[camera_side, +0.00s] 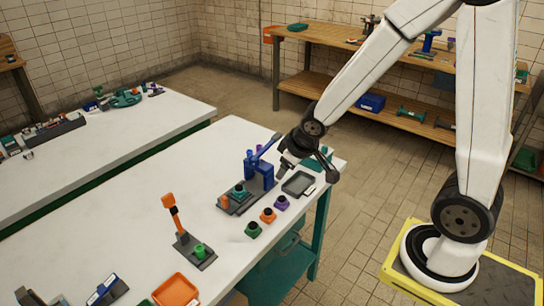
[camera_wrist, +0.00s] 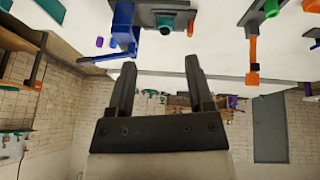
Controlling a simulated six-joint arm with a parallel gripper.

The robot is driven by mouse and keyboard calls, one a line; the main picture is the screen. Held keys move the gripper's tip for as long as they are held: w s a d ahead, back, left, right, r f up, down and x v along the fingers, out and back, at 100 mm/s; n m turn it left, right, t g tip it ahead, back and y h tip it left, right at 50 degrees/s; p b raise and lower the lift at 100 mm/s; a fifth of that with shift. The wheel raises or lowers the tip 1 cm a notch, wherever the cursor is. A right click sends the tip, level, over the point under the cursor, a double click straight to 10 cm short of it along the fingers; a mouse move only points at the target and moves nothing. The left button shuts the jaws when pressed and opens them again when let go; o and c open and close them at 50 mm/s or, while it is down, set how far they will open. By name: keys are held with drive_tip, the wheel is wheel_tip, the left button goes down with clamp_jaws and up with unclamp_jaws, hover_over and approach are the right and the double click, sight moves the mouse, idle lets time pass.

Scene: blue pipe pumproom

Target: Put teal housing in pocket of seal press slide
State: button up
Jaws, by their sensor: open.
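The seal press (camera_side: 262,168) is blue with a raised lever, on a grey base on the white bench. The teal housing (camera_side: 238,189) sits on the slide at the front of this press, beside a small orange part (camera_side: 224,202). It appears to be at the pocket, but I cannot tell how deep it sits. In the wrist view the teal housing (camera_wrist: 164,29) is apart from my gripper (camera_wrist: 160,66), with the blue press (camera_wrist: 124,28) to its left. My gripper's two fingers are apart with nothing between them. In the side view my gripper hangs near the press's right side.
Green (camera_side: 253,229), orange (camera_side: 268,215) and purple (camera_side: 281,202) housings stand in a row before the press. A grey tray (camera_side: 298,184) lies to its right. An orange-levered fixture (camera_side: 172,208) with a green part (camera_side: 200,250) and an orange tray (camera_side: 175,290) are nearer the camera.

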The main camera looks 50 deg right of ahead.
drive_tip(key=s+a+m+g+y, duration=0.1)
drive_tip(key=s+a, duration=0.3)
drive_tip(key=s, duration=0.4)
drive_tip(key=shift+s+g, duration=0.2)
drive_tip(key=shift+g, duration=0.6)
